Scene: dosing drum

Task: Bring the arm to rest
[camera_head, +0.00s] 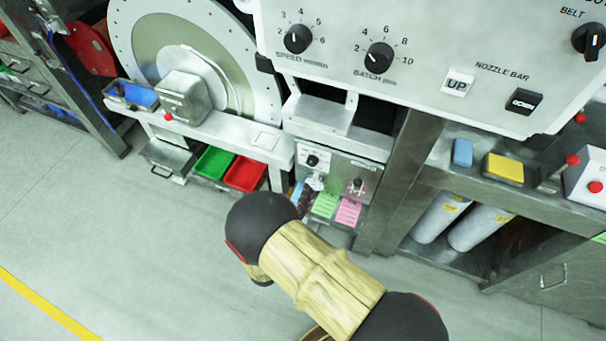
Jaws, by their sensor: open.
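My arm crosses the lower middle of the head view, with pale wood-patterned links and black rounded joints. It reaches in from the bottom edge, up and left to a black joint in front of the machine. A short pale part shows under that joint. I cannot make out my gripper; it is hidden or outside the picture. No held object shows.
A large round drum (137,40) stands at the upper left, with a green bin (213,162) and a red bin (245,175) below. A control panel (430,60) fills the upper right above a bench with a yellow block (504,168). Open floor (130,240) lies left.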

